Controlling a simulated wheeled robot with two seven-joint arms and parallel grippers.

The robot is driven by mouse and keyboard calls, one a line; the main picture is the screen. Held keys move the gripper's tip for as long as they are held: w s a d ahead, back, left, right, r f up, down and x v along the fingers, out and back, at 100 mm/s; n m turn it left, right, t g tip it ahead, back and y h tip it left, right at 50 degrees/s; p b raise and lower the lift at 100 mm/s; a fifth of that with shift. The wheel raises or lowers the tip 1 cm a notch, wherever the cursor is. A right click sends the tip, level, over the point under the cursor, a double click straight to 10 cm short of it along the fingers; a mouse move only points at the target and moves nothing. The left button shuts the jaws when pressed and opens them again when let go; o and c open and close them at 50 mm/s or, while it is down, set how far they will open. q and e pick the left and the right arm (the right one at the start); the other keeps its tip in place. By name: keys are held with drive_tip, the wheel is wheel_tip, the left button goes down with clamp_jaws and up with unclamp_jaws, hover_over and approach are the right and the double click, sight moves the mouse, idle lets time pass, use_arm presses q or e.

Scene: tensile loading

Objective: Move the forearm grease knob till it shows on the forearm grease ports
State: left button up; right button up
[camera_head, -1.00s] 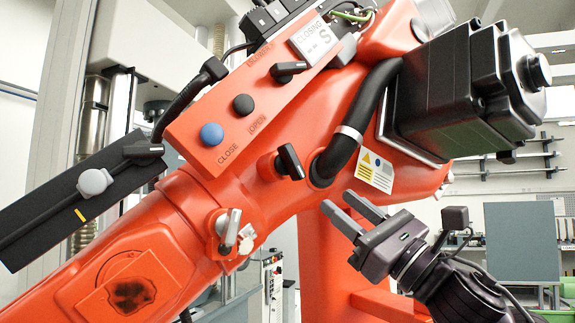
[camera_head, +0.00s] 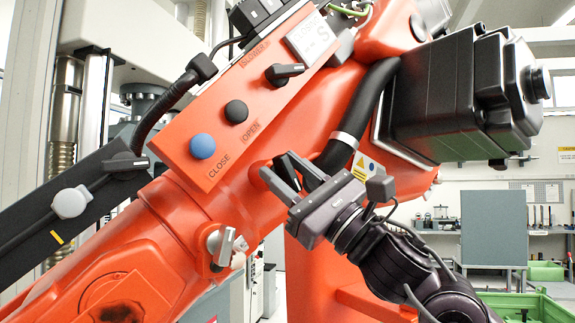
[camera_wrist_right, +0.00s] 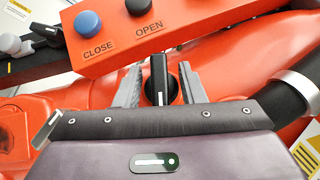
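A black knob with a white pointer line (camera_wrist_right: 159,78) stands on the orange forearm (camera_head: 230,195), below the CLOSE and OPEN buttons. I take it for the forearm grease knob; no label naming it is readable. Its pointer line runs up and down in the right wrist view. My right gripper (camera_head: 286,174) has its fingers on either side of this knob. In the right wrist view the gripper (camera_wrist_right: 159,84) shows a gap between each finger and the knob. In the head view the fingers partly hide it. No grease port marks are readable. My left gripper is out of view.
Above the knob are a blue button (camera_head: 202,146), a black button (camera_head: 236,111) and another black knob (camera_head: 284,72). A metal lever (camera_head: 221,246) sits lower left. A thick black hose (camera_head: 365,110) runs close to the right of my fingers.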

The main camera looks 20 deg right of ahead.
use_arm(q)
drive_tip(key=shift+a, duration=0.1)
use_arm(e)
drive_tip(key=shift+s+d, duration=0.1)
drive_tip(key=shift+c, duration=0.3)
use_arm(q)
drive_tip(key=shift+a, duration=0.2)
use_arm(e)
clamp_jaws()
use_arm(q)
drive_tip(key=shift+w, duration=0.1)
